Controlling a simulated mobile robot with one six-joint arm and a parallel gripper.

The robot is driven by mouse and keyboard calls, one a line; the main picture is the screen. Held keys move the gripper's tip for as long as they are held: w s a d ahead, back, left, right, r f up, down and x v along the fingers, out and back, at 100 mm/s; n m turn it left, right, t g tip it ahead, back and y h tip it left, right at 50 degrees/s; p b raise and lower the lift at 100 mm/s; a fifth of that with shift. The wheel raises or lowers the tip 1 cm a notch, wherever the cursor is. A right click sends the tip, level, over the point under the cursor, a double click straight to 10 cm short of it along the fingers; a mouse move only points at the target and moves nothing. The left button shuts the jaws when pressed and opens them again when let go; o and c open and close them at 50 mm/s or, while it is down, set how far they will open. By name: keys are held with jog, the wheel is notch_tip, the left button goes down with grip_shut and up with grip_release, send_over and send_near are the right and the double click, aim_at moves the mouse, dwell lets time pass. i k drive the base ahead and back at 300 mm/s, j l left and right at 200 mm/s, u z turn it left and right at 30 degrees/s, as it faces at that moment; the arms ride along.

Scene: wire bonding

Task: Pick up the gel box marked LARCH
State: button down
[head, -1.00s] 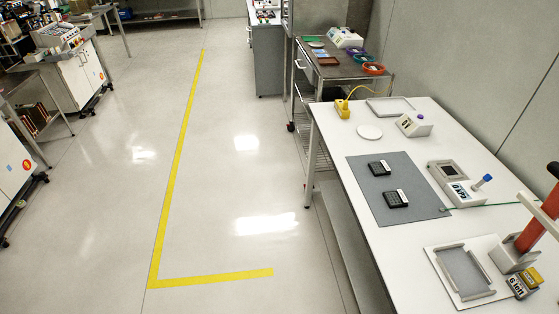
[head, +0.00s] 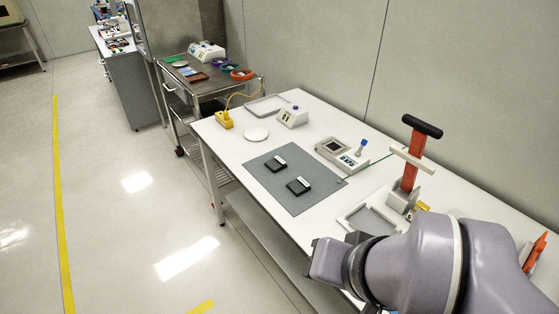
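Two small black gel boxes lie apart on a grey mat (head: 290,199) on the white table. One box (head: 276,164) is farther back; the other box (head: 299,187) is nearer. Each has a white label, but the lettering is too small to read, so I cannot tell which is marked LARCH. My arm shows at the lower right, over the table's near part. My gripper's fingers cannot be made out, so its state is hidden.
A grey device (head: 343,154) with a blue knob sits behind the mat. A white disc (head: 255,134) and a yellow block (head: 224,120) lie at the far left. A cart (head: 194,81) stands beyond.

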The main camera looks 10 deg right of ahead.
aim_at(298, 186)
jog(key=i+j+z, duration=0.2)
jog(key=i+j, duration=0.5)
jog(key=i+j+z, duration=0.15)
jog(key=i+j, duration=0.5)
jog(key=j, duration=0.15)
